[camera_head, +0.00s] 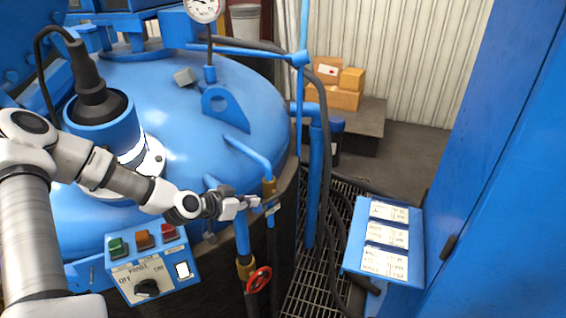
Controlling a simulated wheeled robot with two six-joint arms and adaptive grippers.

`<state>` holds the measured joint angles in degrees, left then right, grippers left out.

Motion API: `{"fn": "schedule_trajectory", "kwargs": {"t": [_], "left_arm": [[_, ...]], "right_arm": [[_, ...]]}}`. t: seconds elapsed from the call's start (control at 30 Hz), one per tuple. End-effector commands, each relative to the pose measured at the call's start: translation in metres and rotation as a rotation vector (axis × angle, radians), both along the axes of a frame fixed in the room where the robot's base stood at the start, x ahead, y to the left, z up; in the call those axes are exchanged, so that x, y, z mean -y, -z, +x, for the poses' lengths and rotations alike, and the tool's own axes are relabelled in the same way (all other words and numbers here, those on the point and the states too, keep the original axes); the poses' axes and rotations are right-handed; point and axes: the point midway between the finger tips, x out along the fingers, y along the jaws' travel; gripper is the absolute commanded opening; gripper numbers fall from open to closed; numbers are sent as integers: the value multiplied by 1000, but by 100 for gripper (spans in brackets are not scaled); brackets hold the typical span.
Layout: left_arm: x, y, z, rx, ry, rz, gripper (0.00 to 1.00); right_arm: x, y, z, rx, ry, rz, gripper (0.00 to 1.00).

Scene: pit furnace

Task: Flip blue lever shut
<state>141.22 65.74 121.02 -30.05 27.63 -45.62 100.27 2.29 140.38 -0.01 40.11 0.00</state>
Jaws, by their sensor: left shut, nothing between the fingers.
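My left gripper (250,202) reaches in from the left over the front of the blue furnace lid (215,125). It is shut and empty, with its fingertips close to a brass valve (269,187) on a blue pipe. A small blue piece that looks like the lever (273,208) shows just below this valve, beside the fingertips. I cannot tell whether the fingertips touch it, and its exact angle is too small to read. My right gripper is not in view.
A control box (155,265) with buttons and a knob stands below my left arm. A red handwheel (258,280) sits on a pipe below the gripper. Black hoses (325,150) hang to the right. A blue label stand (385,245) and tall blue cabinet (500,170) stand at right.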

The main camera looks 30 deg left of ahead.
Motion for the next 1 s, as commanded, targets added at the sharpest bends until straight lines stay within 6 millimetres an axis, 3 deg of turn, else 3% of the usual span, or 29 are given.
{"fn": "schedule_trajectory", "kwargs": {"t": [0.53, 0.87, 1.0], "left_arm": [[0, 16, -6, -8, 2, -4, 0], [0, 14, -5, -6, 2, -2, 0], [1, 1, 0, -3, 2, 1, 0]], "right_arm": [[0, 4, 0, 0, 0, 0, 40], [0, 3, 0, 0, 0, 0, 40], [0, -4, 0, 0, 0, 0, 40]]}}
